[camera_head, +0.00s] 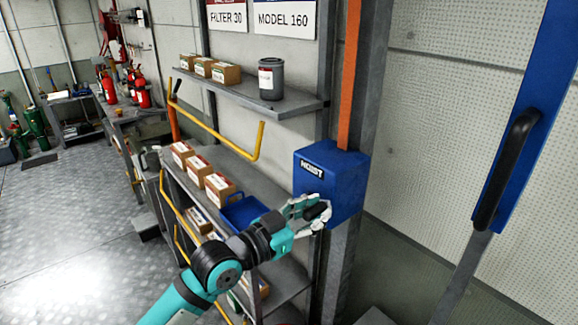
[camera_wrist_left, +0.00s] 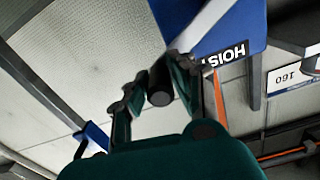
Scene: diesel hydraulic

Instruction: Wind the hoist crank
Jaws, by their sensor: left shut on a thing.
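The hoist box (camera_head: 330,172) is a blue box labelled HOIST, fixed to a grey post in the head view. Its blue side and label also show at the top of the left wrist view (camera_wrist_left: 228,28). The black crank grip (camera_head: 317,211) is at the box's lower front. In the left wrist view, the grip (camera_wrist_left: 160,86) sits between my fingers, end towards the camera. A pale bar (camera_wrist_left: 203,25) runs across the box behind it. My left gripper (camera_head: 308,212) is shut on the crank grip. My right gripper is in neither view.
Shelves with small cartons (camera_head: 219,188) and a blue bin (camera_head: 243,211) stand left of the box, with yellow rails (camera_head: 215,130) in front. A grey canister (camera_head: 271,79) stands on the upper shelf. A blue panel with a black handle (camera_head: 507,165) is at the right.

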